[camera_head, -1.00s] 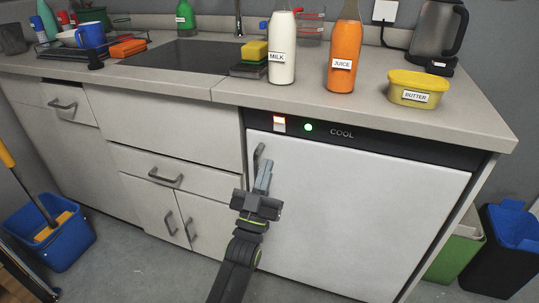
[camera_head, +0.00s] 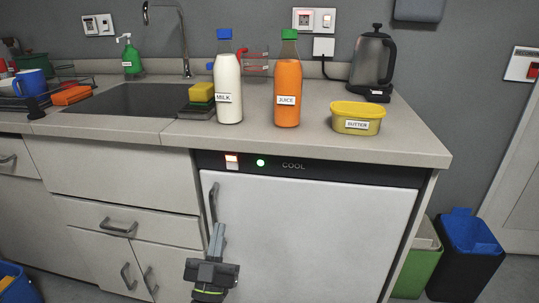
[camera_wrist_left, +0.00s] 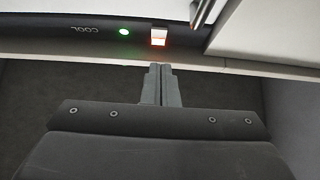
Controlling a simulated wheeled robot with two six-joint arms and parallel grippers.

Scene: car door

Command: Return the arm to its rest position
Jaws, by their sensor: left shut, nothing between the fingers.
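My left gripper (camera_head: 218,232) shows in the head view in front of the white fridge door (camera_head: 310,225), by the lower end of its grey handle (camera_head: 213,202). Its fingers are shut together with nothing between them. In the wrist view the closed fingers (camera_wrist_left: 161,75) point up towards the dark control panel (camera_wrist_left: 100,32), which appears upside down. I cannot tell whether the fingers touch the handle. The fridge door looks closed. My right gripper is in neither view.
On the worktop (camera_head: 330,147) stand a milk bottle (camera_head: 229,90), a juice bottle (camera_head: 288,92), a butter tub (camera_head: 357,118) and a kettle (camera_head: 372,65). Green (camera_head: 418,258) and blue-lidded (camera_head: 466,255) bins stand right of the fridge. Drawers and cupboards with handles lie to the left.

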